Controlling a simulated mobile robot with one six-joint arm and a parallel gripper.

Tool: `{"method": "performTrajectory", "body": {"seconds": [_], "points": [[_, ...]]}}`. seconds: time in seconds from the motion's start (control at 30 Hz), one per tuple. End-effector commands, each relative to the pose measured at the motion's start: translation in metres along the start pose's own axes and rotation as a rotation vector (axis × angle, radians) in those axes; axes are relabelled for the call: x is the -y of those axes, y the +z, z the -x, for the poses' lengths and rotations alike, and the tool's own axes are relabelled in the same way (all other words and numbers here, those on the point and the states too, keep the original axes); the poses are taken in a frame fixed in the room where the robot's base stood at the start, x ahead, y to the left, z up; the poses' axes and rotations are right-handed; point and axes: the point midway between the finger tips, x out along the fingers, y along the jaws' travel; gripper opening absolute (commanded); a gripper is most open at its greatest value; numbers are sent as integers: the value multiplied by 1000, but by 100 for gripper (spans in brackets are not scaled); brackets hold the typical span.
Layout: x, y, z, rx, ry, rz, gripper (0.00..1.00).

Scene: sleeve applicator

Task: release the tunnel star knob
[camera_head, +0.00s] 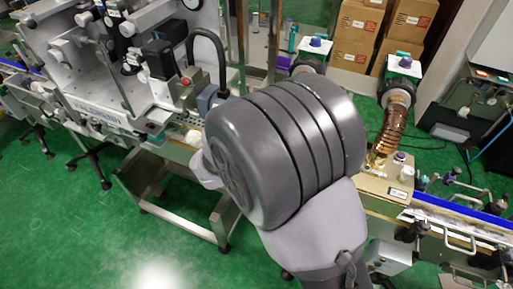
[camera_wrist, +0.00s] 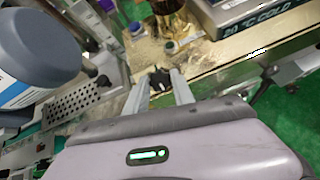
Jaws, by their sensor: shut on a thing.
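The tunnel star knob (camera_wrist: 159,76) is a small black knob at the middle of the wrist view. My gripper (camera_wrist: 160,84) has its two pale fingers closed on the knob, one on each side. The knob stands at the near edge of a shiny gold-coloured plate (camera_wrist: 205,52). The fingers hide part of the knob. In the head view my large grey arm joint covers the middle, and neither fingertips nor knob can be made out there.
In the head view, a conveyor (camera_head: 455,212) runs right, near a copper coil (camera_head: 391,130) and cartons (camera_head: 360,35).

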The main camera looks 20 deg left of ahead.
Motion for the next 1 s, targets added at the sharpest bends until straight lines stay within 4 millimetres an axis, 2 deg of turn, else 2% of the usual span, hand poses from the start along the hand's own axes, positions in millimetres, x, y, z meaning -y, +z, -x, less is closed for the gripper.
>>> {"method": "performTrajectory", "body": {"seconds": [0.43, 0.47, 0.53, 0.87, 1.0], "points": [[0, 0, 0, 1, 3, 8, 0], [0, 0, 0, 1, 3, 8, 36], [0, 0, 0, 1, 2, 8, 49], [0, 0, 2, 0, 2, 7, 51], [-1, 2, 22, 1, 4, 7, 51]]}}
